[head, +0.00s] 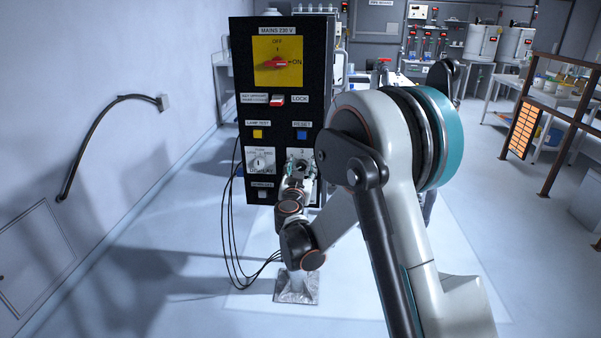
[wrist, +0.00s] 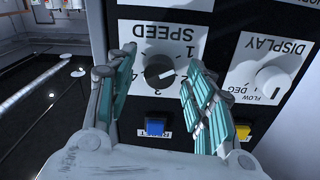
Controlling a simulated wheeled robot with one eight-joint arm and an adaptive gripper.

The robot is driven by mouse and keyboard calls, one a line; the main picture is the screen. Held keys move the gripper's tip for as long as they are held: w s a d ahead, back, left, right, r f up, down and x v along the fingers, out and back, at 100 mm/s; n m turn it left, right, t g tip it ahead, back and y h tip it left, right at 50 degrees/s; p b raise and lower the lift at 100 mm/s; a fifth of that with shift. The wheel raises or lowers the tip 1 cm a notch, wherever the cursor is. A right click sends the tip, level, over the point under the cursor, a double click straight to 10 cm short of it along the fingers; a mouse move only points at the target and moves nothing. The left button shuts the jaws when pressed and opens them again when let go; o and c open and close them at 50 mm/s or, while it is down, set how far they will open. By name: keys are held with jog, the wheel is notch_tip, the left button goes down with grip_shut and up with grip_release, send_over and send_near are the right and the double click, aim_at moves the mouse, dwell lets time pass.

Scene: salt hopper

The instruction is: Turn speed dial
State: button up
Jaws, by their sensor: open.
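The speed dial (wrist: 160,72) is a round dark knob on a white plate marked SPEED, which appears upside down in the wrist view. Its light pointer mark shows on the knob face. My gripper (wrist: 158,64) is open, with one teal-padded finger on each side of the dial. I cannot tell whether either finger touches it. In the head view my gripper (head: 301,165) is at the lower right of the black control panel (head: 290,60), where it mostly hides the dial.
Beside the speed plate are the white display knob (wrist: 272,82), a blue button (wrist: 156,127) and a yellow button (wrist: 242,131). Higher on the panel is the red mains switch (head: 276,63). Black cables (head: 232,245) hang at its left. The floor to the left is clear.

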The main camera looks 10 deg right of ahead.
jog(key=shift+w, duration=0.1)
jog(key=c, duration=1.1)
jog(key=shift+m, duration=0.4)
jog(key=m, duration=1)
jog(key=shift+m, duration=0.4)
